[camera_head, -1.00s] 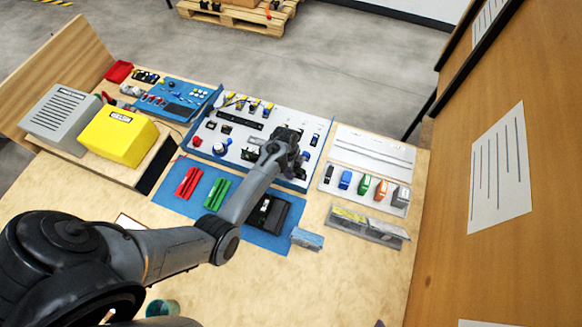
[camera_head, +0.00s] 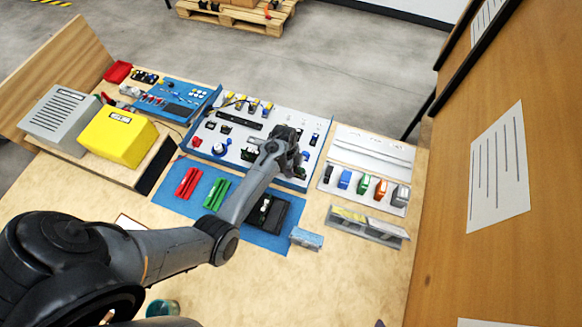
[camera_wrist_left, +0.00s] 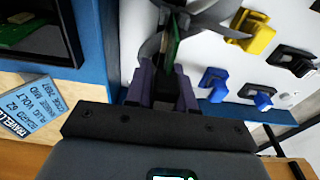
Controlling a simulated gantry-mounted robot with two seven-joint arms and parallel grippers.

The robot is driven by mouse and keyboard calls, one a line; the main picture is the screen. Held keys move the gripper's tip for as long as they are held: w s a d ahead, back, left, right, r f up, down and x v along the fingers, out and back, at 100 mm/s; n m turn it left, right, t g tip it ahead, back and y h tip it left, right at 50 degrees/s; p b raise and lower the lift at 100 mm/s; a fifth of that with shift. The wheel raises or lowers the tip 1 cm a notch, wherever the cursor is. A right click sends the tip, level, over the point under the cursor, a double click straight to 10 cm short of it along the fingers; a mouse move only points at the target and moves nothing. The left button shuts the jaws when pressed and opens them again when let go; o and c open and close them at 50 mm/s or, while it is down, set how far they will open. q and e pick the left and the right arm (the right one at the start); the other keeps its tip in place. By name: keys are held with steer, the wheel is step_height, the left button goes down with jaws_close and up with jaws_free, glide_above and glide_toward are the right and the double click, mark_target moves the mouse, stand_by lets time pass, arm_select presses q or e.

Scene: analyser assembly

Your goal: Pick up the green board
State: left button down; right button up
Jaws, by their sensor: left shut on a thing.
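The green board (camera_wrist_left: 172,45) shows edge-on as a thin upright strip in the left wrist view. My left gripper (camera_wrist_left: 163,88) is shut on it, with the purple-grey fingers on either side. Its lower part is hidden between the fingers. In the head view my left gripper (camera_head: 296,164) is over the right part of the white panel (camera_head: 228,157) with the blue edge, and the board is too small to make out there. My right gripper is not in view.
An open black case (camera_head: 272,213) lies on the blue mat (camera_head: 263,240), beside green bars (camera_head: 217,193) and red bars (camera_head: 187,183). A printed blue card (camera_wrist_left: 32,107) is near the case. Coloured blocks (camera_head: 362,185) stand to the right. The front tabletop is mostly clear.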

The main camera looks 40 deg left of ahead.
arm_select(q)
step_height(320, 180, up, 27)
steer(key=p, duration=0.6)
steer(key=c, duration=1.5)
jaws_free()
jaws_close()
steer(key=shift+r, duration=0.1)
